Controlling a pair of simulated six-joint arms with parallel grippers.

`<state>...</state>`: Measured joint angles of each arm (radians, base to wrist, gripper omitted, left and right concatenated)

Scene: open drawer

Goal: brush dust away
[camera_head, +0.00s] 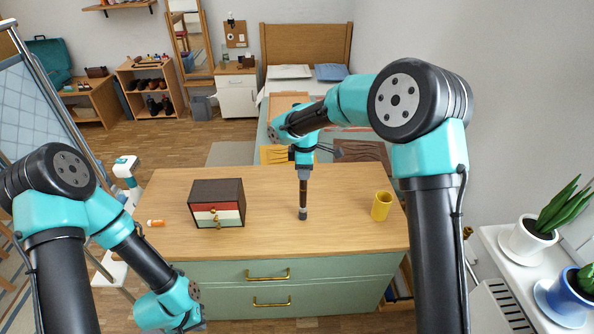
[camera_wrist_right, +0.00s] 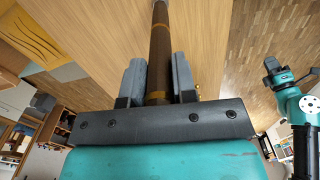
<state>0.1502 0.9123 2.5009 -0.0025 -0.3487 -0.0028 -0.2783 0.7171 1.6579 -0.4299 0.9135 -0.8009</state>
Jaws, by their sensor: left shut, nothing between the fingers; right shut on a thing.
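A thin dark brown brush (camera_head: 303,193) with a grey lower end hangs upright from my right gripper (camera_head: 303,165). Its lower end is at the wooden tabletop; I cannot tell if it touches. In the right wrist view the brush handle (camera_wrist_right: 160,50), with gold bands, sits between the two grey fingers of my right gripper (camera_wrist_right: 159,80). My left gripper (camera_head: 188,325) is at the bottom edge, in front of the cabinet, shut and empty, largely cut off. A small dark box (camera_head: 216,188) with a red and a cream drawer stands left of the brush. No dust is distinguishable.
A yellow cup (camera_head: 381,206) stands on the right of the tabletop (camera_head: 265,205). A small orange item (camera_head: 156,223) lies at its left edge. Green drawers with brass handles are below, shut. The tabletop between box, brush and cup is clear. Potted plants stand far right.

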